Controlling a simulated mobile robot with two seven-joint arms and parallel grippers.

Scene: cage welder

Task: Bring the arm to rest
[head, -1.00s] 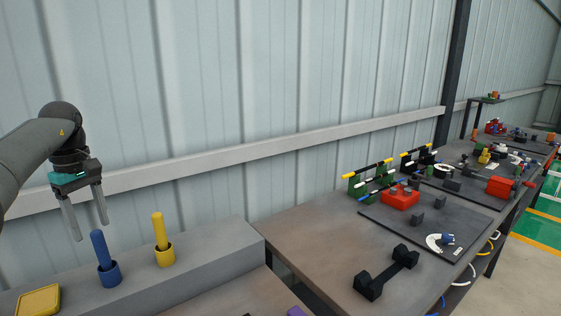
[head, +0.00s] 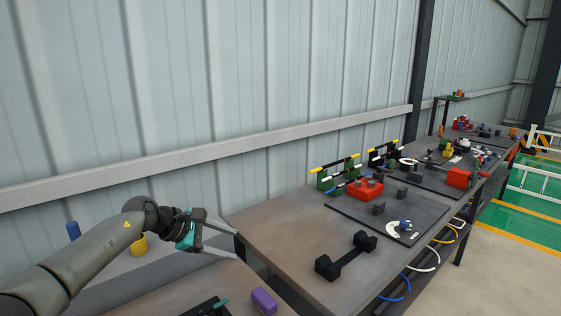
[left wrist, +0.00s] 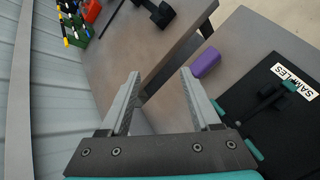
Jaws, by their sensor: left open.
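My left gripper (head: 238,244) is open and empty in the head view, held above the near bench with its fingers pointing right, close to the corner of the brown table (head: 285,225). The left wrist view shows the same two grey fingers (left wrist: 160,90) spread apart with nothing between them. Beyond them lie the table edge and a purple block (left wrist: 206,62). My left arm reaches in from the lower left and hides part of the grey ledge. My right gripper does not show.
A purple block (head: 264,299) lies on the near bench. A black dumbbell-shaped holder (head: 346,257) stands on the brown table, with a red block (head: 366,188) on a dark board behind. A "SAMPLES" board (left wrist: 290,120) lies at right.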

